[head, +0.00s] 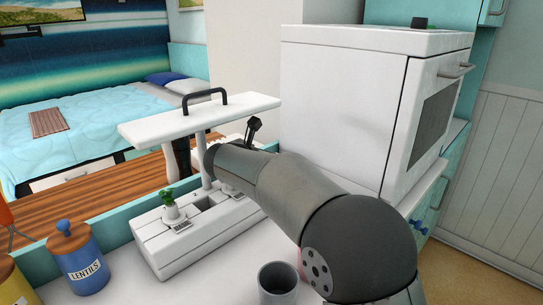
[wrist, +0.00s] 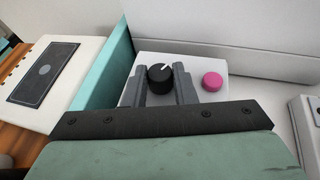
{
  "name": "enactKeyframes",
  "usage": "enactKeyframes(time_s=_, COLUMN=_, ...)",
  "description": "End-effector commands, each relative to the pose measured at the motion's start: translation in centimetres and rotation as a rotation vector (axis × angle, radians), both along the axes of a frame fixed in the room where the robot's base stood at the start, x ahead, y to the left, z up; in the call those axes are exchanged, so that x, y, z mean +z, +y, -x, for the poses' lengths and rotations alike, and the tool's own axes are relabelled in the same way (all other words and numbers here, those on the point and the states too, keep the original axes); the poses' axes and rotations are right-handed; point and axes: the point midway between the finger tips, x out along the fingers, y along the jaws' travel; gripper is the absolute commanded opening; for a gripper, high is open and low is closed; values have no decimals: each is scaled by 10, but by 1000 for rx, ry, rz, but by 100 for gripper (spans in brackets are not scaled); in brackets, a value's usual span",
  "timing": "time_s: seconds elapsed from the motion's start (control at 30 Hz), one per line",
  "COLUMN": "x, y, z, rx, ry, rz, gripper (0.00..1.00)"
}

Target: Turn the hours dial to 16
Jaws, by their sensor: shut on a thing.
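A round black dial (wrist: 160,80) with a white pointer line stands on a pale panel (wrist: 212,67) in the wrist view. The pointer aims up and to the right. No numbers or hour marks are readable around it. My gripper (wrist: 161,71) has one grey finger on each side of the dial and is shut on it. A pink round button (wrist: 212,81) sits just right of the right finger, apart from it. In the head view my arm hides the dial and the button.
In the head view, a white oven-like box (head: 340,90) stands close behind my arm. A teal ledge (wrist: 105,65) rises left of the dial.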

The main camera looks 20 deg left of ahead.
Motion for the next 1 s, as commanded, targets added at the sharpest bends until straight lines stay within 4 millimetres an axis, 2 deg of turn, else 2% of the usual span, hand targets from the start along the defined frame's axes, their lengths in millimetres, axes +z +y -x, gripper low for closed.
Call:
enactKeyframes(time_s=0.23, x=0, y=0, z=0, rx=-1, ry=0, rz=-1, gripper=2)
enactKeyframes(time_s=0.27, x=0, y=0, z=0, rx=-1, ry=0, rz=-1, gripper=27)
enactKeyframes(time_s=0.33, x=0, y=0, z=0, rx=-1, ry=0, rz=0, gripper=46)
enactKeyframes(time_s=0.73, x=-3, y=-2, z=0, rx=30, ry=0, rz=-1, gripper=46)
enactKeyframes(time_s=0.87, x=-6, y=-5, z=0, rx=121, ry=-2, rz=-3, gripper=46)
enactKeyframes(time_s=1.0, x=-6, y=-8, z=0, rx=282, ry=-2, rz=-3, gripper=46)
